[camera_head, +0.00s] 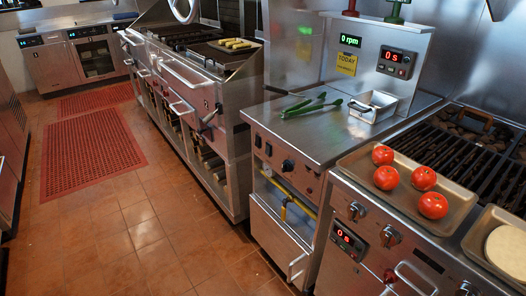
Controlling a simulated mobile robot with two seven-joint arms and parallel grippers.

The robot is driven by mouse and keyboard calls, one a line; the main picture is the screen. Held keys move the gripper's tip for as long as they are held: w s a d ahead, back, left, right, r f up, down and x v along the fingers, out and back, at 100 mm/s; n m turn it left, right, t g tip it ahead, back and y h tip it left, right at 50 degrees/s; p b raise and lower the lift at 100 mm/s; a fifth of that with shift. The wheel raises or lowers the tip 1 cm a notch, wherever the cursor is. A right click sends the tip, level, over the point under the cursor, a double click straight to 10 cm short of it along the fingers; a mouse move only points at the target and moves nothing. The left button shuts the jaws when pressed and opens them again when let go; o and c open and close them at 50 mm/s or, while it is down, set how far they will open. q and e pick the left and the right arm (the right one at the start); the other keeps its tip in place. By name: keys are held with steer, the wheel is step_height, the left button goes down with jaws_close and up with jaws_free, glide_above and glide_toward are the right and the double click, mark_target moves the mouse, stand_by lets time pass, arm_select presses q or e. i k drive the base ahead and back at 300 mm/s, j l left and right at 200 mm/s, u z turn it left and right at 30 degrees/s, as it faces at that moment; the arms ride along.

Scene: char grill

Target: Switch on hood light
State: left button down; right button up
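I cannot make out a hood, a hood light or a labelled light switch in this head view. An upright steel panel (373,52) stands at the back of the middle counter. It carries a green "0 rpm" display (350,41) and a black control box (396,62) with a red "0 s" readout. Neither of my grippers is in view.
Green tongs (311,104) and a small steel pan (373,106) lie on the middle counter. A tray (349,163) with several tomatoes (424,178) sits at the right beside the grill grate (460,150). The tiled floor (150,232) at left is clear, with red mats (88,152).

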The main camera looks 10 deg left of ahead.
mark_target(267, 151)
steer(key=i+j+z, duration=0.15)
steer(key=i+j, duration=0.2)
steer(key=i+j+z, duration=0.15)
steer(key=i+j, duration=0.2)
steer(key=i+j+z, duration=0.15)
steer(key=i+j, duration=0.15)
steer(key=j, duration=0.3)
